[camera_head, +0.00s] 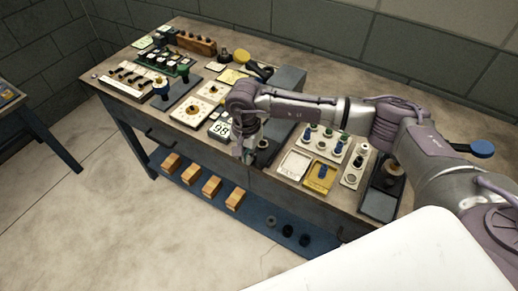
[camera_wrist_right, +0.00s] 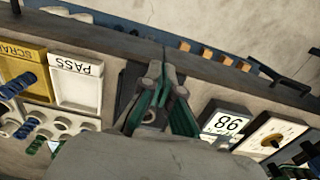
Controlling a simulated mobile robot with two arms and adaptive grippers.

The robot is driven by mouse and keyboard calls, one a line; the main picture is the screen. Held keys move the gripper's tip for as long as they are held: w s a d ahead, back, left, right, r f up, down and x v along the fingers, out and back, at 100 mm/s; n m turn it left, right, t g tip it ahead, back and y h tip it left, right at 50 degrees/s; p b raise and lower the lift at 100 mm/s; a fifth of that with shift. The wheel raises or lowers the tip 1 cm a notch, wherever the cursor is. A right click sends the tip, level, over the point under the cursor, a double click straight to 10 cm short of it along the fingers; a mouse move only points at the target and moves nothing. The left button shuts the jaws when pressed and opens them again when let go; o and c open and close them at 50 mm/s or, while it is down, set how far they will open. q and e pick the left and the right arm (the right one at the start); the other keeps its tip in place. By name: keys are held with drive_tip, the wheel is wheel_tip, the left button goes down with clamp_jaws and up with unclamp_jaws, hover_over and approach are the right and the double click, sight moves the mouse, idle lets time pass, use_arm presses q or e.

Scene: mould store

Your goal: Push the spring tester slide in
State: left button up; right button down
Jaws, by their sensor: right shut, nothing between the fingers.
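My right gripper (camera_head: 247,157) is at the bench's front edge, in the middle of the head view, fingers pointing down. In the right wrist view my right gripper (camera_wrist_right: 162,74) has its green-sided fingers drawn together at the tips, with nothing held. A dark device, seemingly the spring tester (camera_head: 263,145), stands just right of the gripper. In the wrist view the spring tester (camera_wrist_right: 126,92) lies behind the fingers, largely covered. I cannot make out its slide, or whether the fingertips touch it. My left gripper is not in view.
A display box reading 98 (camera_head: 222,128) stands left of the gripper, near a dial board (camera_head: 200,107). A white PASS tray (camera_wrist_right: 76,82) and yellow SCRAP tray (camera_wrist_right: 22,74) lie on the other side. Wooden blocks (camera_head: 211,185) and dark rings (camera_head: 287,230) rest on the lower shelf.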

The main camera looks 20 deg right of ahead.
sight(260, 148)
drive_tip(key=shift+w+d+b, duration=0.6)
drive_tip(key=shift+d, duration=0.15)
drive_tip(key=shift+w+d+b, duration=0.55)
drive_tip(key=shift+d, duration=0.2)
drive_tip(key=shift+w+d, duration=0.1)
drive_tip(key=shift+d, duration=0.05)
drive_tip(key=shift+w+d+f+b, duration=0.1)
drive_tip(key=shift+w+d+b, duration=0.65)
drive_tip(key=shift+d+b, duration=0.25)
drive_tip(key=shift+w+d+b, duration=0.35)
drive_tip(key=shift+w+d, duration=0.05)
drive_tip(key=shift+d, duration=0.05)
